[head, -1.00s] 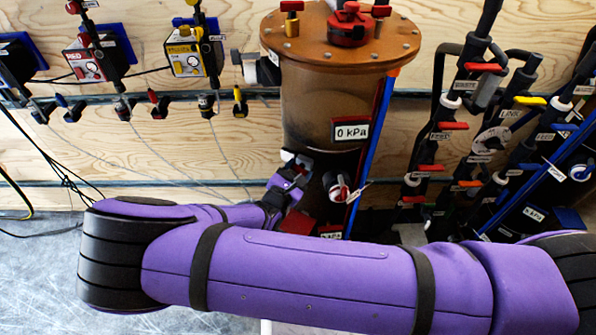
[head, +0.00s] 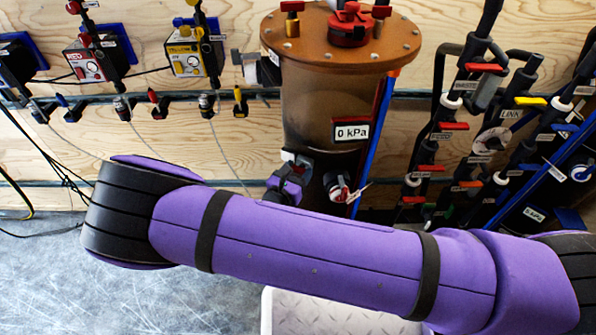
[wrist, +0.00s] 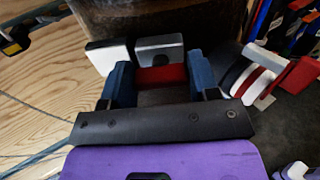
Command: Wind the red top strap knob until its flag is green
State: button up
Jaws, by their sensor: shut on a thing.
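My gripper (wrist: 162,86) has its two blue fingers closed on a red knob (wrist: 163,74) low on the front of the brown tank (head: 318,105). A white block (wrist: 108,56) and a grey block (wrist: 160,48) sit just beyond the fingers. No green flag shows clearly in either view. In the head view my gripper (head: 294,162) is against the tank, left of a second red-and-white knob (head: 340,190), and its fingers largely hide the held knob. That second knob also shows at the right of the wrist view (wrist: 262,78), apart from my fingers.
A "0 kPa" label (head: 351,132) is on the tank above the second knob. A blue pipe (head: 372,145) runs down its right side. Valves with coloured handles (head: 453,126) crowd the right. A white tray (head: 320,310) lies below my arm.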

jog(key=shift+n, duration=0.6)
jog(key=o, duration=0.9)
jog(key=shift+s+a, duration=0.1)
jog(key=v, duration=1)
jog(key=shift+s+a, duration=0.15)
jog(key=shift+s, duration=0.1)
